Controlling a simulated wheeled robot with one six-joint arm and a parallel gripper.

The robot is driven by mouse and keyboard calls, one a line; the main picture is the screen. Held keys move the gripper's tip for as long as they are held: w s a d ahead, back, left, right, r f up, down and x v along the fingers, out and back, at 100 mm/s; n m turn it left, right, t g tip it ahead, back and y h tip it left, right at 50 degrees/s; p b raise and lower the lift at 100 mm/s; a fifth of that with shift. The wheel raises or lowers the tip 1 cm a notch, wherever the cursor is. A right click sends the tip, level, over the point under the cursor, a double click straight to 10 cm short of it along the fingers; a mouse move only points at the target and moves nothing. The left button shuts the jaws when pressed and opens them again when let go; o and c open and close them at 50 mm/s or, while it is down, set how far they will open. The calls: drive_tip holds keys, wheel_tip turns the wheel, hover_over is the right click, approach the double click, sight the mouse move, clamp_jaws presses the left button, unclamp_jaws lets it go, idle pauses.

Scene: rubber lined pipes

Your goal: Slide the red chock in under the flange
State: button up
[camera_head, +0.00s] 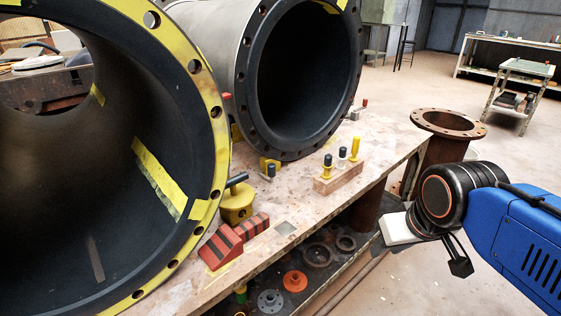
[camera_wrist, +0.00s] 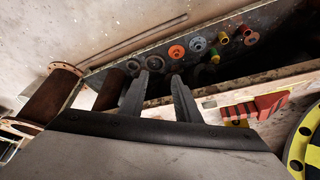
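The red chock (camera_head: 228,240), a wedge with black stripes, lies on the bench top near its front edge, beside the lower rim of the left pipe's yellow flange (camera_head: 214,112). It also shows at the right in the wrist view (camera_wrist: 258,107), with the yellow and black flange (camera_wrist: 307,148) at the right edge. My gripper (camera_head: 459,262) hangs off the bench's front side, well to the right of the chock. In the wrist view its two fingers (camera_wrist: 160,76) are apart with nothing between them.
A yellow valve-like piece (camera_head: 236,204) with a dark handle stands just behind the chock. A wooden block (camera_head: 338,178) holds screwdriver-like tools farther right. A rusty flanged pipe (camera_head: 446,140) stands beyond the bench end. Loose rings and flanges (camera_head: 295,281) lie on the lower shelf.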

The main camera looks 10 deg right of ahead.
sight(261, 216)
drive_tip(key=w+a+r+m+g+y, duration=0.1)
drive_tip(key=w+a+r+m+g, duration=0.1)
drive_tip(key=w+a, duration=0.5)
drive_tip(key=w+a+r+m+g+y, duration=0.1)
drive_tip(key=w+a+r+m+g, duration=0.2)
drive_tip(key=w, duration=0.6)
drive_tip(key=w+a+r+m+g+y, duration=0.1)
drive_tip(key=w+a+r+m+g, duration=0.1)
drive_tip(key=w+a+m, duration=0.4)
drive_tip(key=w+a, duration=0.3)
drive_tip(key=a, duration=0.1)
drive_tip(key=shift+a+r+y, duration=0.2)
drive_tip(key=shift+a+y, duration=0.15)
drive_tip(key=shift+y, duration=0.05)
drive_tip(key=shift+w, duration=0.1)
drive_tip(key=x, duration=1.7)
drive_tip(key=shift+s+f, duration=0.15)
drive_tip(key=shift+s, duration=0.1)
clamp_jaws()
